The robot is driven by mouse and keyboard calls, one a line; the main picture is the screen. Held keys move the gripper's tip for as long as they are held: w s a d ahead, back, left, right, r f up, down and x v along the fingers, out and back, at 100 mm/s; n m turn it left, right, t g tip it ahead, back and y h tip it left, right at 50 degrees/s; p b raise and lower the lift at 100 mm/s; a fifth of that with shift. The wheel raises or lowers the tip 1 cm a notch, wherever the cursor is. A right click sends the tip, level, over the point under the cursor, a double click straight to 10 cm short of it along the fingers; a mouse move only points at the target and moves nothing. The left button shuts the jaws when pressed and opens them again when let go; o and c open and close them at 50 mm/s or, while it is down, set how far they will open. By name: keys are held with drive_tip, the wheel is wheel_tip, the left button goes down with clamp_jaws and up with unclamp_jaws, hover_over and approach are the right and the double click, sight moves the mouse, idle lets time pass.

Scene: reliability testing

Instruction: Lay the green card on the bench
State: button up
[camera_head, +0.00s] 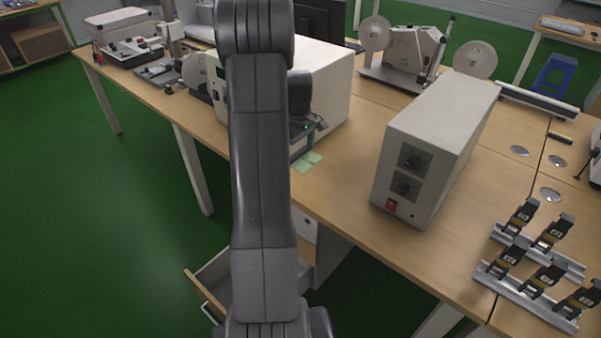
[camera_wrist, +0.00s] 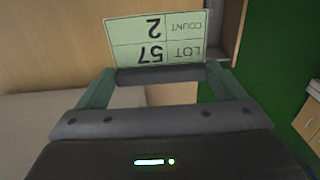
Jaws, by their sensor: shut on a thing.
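The green card (camera_wrist: 155,40) is pale green with dark print, "LOT 57" and "COUNT 2", upside down in the wrist view. My gripper (camera_wrist: 160,77) is shut on its near edge, and the card sticks out beyond the fingers. In the head view the card (camera_head: 308,162) shows below my gripper (camera_head: 302,147), at the front edge of the wooden bench (camera_head: 345,197). I cannot tell whether the card touches the bench top. My arm hides part of the bench there.
A white box (camera_head: 330,75) stands close behind my gripper. A beige instrument with knobs (camera_head: 435,150) stands to the right, with clear bench top between them. Rails with black clips (camera_head: 535,275) lie at the far right. An open drawer (camera_head: 213,280) juts out below the bench.

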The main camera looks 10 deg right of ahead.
sight(299, 181)
wheel_tip(299, 181, down, 10)
drive_tip(key=shift+r+p, duration=0.15)
drive_tip(key=shift+p, duration=0.15)
drive_tip(key=shift+f, duration=0.2)
drive_tip(key=o, duration=0.7)
drive_tip(key=shift+r, duration=0.1)
drive_tip(key=shift+r, duration=0.1)
wheel_tip(299, 181, up, 12)
drive_tip(key=shift+r, duration=0.1)
